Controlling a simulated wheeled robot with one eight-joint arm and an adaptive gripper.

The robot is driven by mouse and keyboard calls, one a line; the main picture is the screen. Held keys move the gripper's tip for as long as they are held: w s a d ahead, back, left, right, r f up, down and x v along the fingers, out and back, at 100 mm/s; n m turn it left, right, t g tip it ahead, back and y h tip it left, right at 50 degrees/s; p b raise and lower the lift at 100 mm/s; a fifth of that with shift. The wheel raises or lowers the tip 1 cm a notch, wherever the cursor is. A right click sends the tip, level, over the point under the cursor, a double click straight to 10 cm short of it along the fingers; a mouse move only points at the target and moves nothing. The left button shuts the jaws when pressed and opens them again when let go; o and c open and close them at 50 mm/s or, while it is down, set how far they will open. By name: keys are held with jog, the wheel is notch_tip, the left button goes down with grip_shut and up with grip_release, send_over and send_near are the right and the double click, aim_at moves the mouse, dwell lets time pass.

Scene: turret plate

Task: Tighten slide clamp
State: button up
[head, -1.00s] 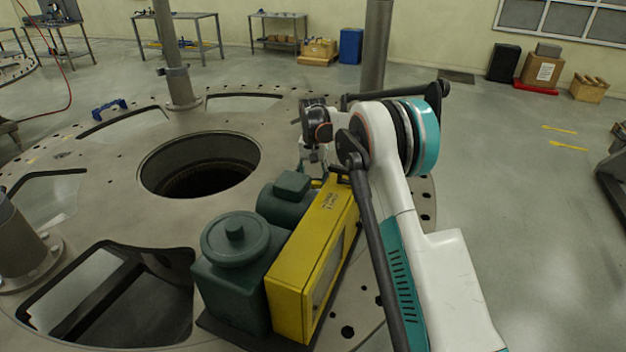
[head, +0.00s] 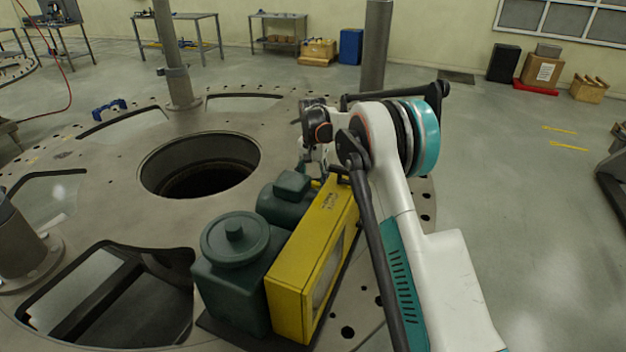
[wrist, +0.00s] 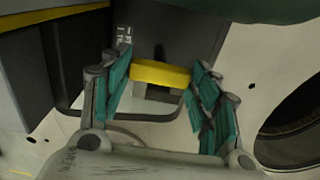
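A yellow bar (wrist: 160,73) above a small grey block (wrist: 158,92) shows between my fingers in the wrist view. It may be part of the slide clamp, but I cannot tell for sure. My gripper (wrist: 162,78) has its two teal-padded fingers spread apart, one on each side of the bar. The bar's ends look close to the pads; contact is unclear. In the head view my gripper is mostly hidden behind my wrist and the yellow guard. No clamp can be made out there.
A dark green machine (head: 237,268) with a yellow guard (head: 308,275) stands on the round turret plate (head: 110,205), beside my arm. The plate has a large round hole (head: 200,165) and cut-outs. Posts (head: 177,60) rise from it. Open floor lies to the right.

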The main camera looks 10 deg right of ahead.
jog(key=shift+o, duration=1.3)
notch_tip(320, 180, up, 12)
jog(key=shift+r, duration=0.1)
jog(key=s+r+n+t+b, duration=0.2)
jog(key=s+r, duration=0.4)
jog(key=s, duration=0.6)
jog(key=s+r+n+t+b, duration=0.1)
jog(key=s+r+n+t, duration=0.1)
jog(key=s+r, duration=0.65)
jog(key=s+f+n+t+b, duration=0.1)
jog(key=s+f, duration=0.6)
jog(key=s, duration=0.6)
jog(key=s+f+n+t+b, duration=0.2)
jog(key=s+f, duration=0.5)
jog(key=s, duration=0.6)
jog(key=shift+s+f, duration=0.25)
